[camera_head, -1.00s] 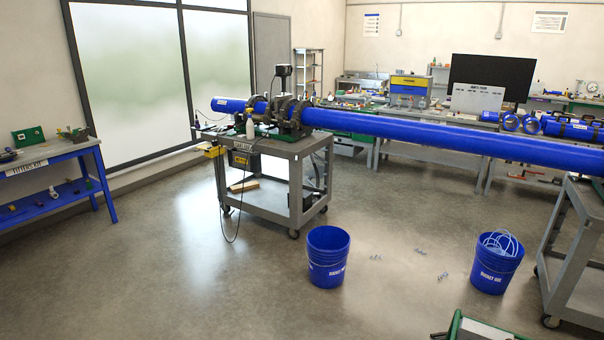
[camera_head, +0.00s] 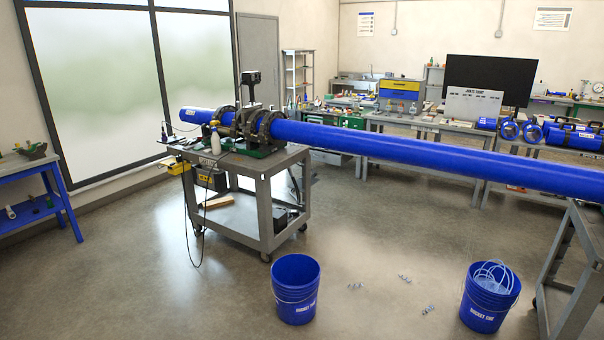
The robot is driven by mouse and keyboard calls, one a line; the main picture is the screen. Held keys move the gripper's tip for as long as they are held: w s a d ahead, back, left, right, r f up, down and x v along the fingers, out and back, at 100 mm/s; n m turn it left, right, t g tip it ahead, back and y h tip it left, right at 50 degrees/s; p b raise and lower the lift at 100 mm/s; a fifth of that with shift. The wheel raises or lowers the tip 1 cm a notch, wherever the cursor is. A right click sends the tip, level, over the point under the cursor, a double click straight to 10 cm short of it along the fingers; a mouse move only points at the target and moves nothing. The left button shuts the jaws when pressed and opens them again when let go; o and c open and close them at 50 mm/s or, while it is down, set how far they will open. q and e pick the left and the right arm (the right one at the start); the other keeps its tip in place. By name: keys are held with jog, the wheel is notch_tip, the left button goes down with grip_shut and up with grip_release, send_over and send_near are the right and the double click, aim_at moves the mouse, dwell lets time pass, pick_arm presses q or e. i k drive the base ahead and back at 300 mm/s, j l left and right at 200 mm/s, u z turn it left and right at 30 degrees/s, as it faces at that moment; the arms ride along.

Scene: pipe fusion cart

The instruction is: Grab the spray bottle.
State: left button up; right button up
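A small whitish bottle (camera_head: 215,142), which looks like the spray bottle, stands upright on the top of the grey cart (camera_head: 262,161), at the near side of the dark pipe clamp machine (camera_head: 252,124). It is small in the picture, so its nozzle is hard to make out. Neither of my grippers shows in the head view. The bottle stands some way off across the floor.
A long blue pipe (camera_head: 430,158) runs through the machine to the right. Two blue buckets, the left one (camera_head: 296,290) and the right one (camera_head: 489,300), stand on the floor with small metal pieces between them. A blue workbench (camera_head: 48,168) is at left. Floor left of the buckets is clear.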

aim_at(215, 138)
jog(key=i+j, duration=0.25)
jog(key=i, duration=0.25)
jog(key=i+j, duration=0.25)
jog(key=i, duration=0.25)
jog(key=i+j, duration=0.25)
jog(key=i, duration=0.3)
jog(key=i+j, duration=0.25)
jog(key=i, duration=0.25)
jog(key=i+j, duration=0.9)
jog(key=j, duration=0.25)
jog(key=i+j+z, duration=0.1)
jog(key=i+j, duration=0.8)
jog(key=j, duration=0.25)
jog(key=i+j, duration=0.45)
jog(key=j, duration=0.15)
jog(key=i+l, duration=0.3)
jog(key=i, duration=0.15)
jog(key=i+l, duration=0.25)
jog(key=i, duration=0.25)
jog(key=i+l, duration=0.3)
jog(key=i, duration=0.15)
jog(key=l+z, duration=0.05)
